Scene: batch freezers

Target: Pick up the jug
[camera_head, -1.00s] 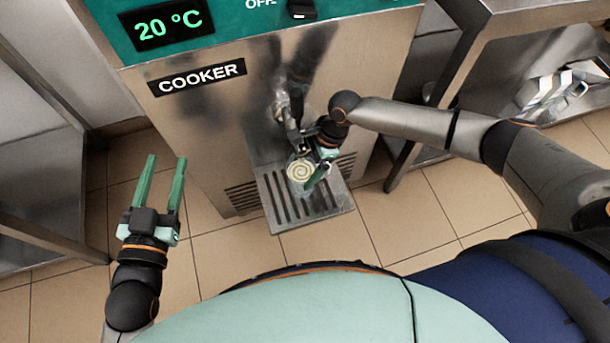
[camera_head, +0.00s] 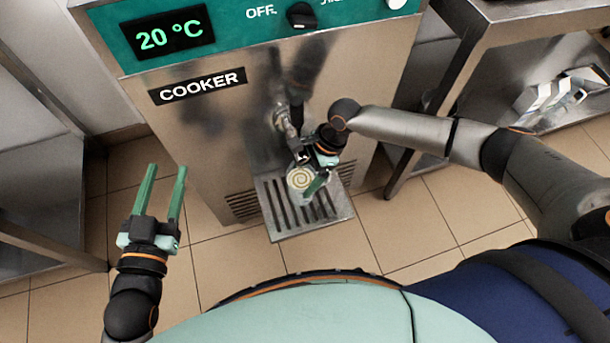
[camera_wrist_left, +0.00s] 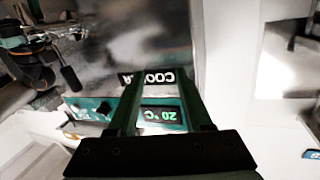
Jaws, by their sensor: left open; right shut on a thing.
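The jug (camera_head: 299,180) is under the spout of the cooker, above or on the slatted drip tray (camera_head: 283,221). Its round top shows a cream-coloured swirl. My right gripper (camera_head: 316,176) is shut on the jug from its right side and partly hides it. I cannot tell whether the jug touches the tray. My left gripper (camera_head: 160,196) is open and empty over the floor, to the left of the cooker. Its two green fingers also show in the left wrist view (camera_wrist_left: 160,92).
The cooker (camera_head: 180,110) has a display reading 20 °C and a black knob (camera_head: 300,15). Its spout (camera_head: 284,122) is just above the jug. A steel table (camera_head: 480,40) stands at the right, with packets (camera_head: 560,95) on its lower shelf. Another steel table (camera_head: 40,165) is at the left.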

